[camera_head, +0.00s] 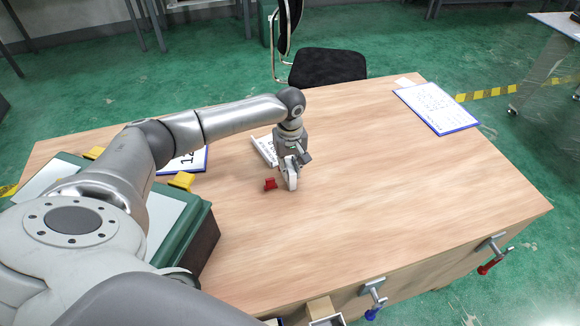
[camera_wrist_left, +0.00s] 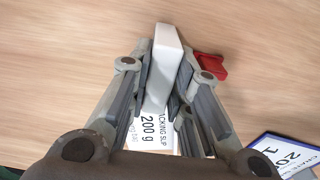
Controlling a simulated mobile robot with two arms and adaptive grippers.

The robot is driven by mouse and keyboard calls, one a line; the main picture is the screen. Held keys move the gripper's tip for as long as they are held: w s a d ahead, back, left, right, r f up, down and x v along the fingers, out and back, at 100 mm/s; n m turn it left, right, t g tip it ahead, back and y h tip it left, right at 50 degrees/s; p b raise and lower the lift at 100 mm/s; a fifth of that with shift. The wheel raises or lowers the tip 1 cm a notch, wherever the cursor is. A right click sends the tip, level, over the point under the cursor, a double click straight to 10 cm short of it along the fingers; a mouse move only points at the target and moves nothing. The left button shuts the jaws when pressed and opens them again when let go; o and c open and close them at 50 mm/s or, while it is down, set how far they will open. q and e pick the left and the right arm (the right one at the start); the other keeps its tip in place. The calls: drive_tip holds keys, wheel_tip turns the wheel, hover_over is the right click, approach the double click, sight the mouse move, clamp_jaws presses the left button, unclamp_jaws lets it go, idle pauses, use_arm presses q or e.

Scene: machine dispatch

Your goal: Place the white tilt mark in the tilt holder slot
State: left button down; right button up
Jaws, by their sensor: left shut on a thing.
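The white tilt mark (camera_wrist_left: 166,55) is a small white block between the fingers of my left gripper (camera_wrist_left: 165,88) in the left wrist view. In the head view the left gripper (camera_head: 290,178) points down over the middle of the table, shut on the white piece, which is mostly hidden by the fingers. Whether the piece touches the table is unclear. A small red piece (camera_head: 270,184) lies on the table just left of the gripper; it also shows in the left wrist view (camera_wrist_left: 208,66). I cannot make out a tilt holder slot for certain. My right gripper is not in view.
A white packing slip (camera_head: 263,150) lies behind the gripper. A blue-edged clipboard (camera_head: 190,162) lies left, another (camera_head: 437,106) at the far right. A green case (camera_head: 203,214) with yellow latches stands at front left. Clamps (camera_head: 374,292) hang at the front edge. The table's right half is mostly clear.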

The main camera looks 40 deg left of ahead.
use_arm(q)
drive_tip(key=c, duration=1.3)
unclamp_jaws()
drive_tip(key=shift+f, duration=0.1)
